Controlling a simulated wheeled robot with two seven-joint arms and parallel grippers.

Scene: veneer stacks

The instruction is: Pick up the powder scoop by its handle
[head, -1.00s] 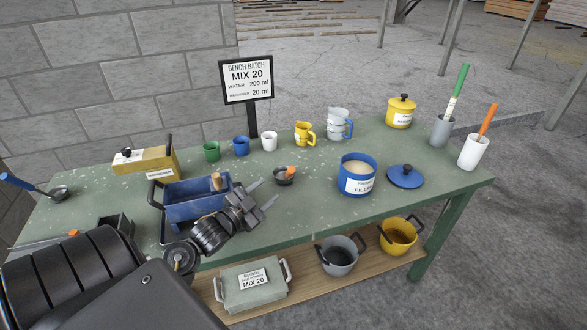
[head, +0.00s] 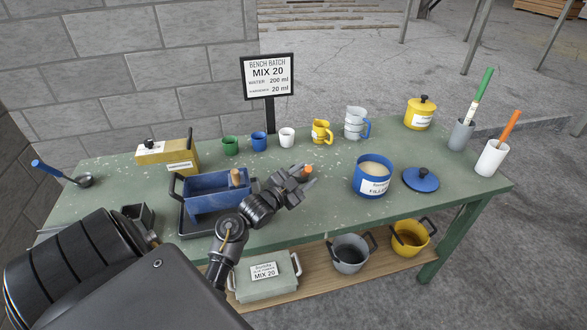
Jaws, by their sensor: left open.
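The powder scoop appears to be the small dark piece with an orange handle (head: 307,169) on the green bench, right of the blue trough. Only its orange end shows clearly; my left gripper covers most of the rest. My left gripper (head: 303,184) is open, its fingers pointing right, in front of the scoop in the picture. I cannot tell whether the fingers touch the handle or hover above it. My right gripper is not in view.
The blue trough (head: 207,201) stands beside my left wrist. A blue filler pot (head: 370,188) and its blue lid (head: 421,179) are to the right. Several cups and jugs line the back, including a white cup (head: 287,137). A blue-handled ladle (head: 62,174) lies far left.

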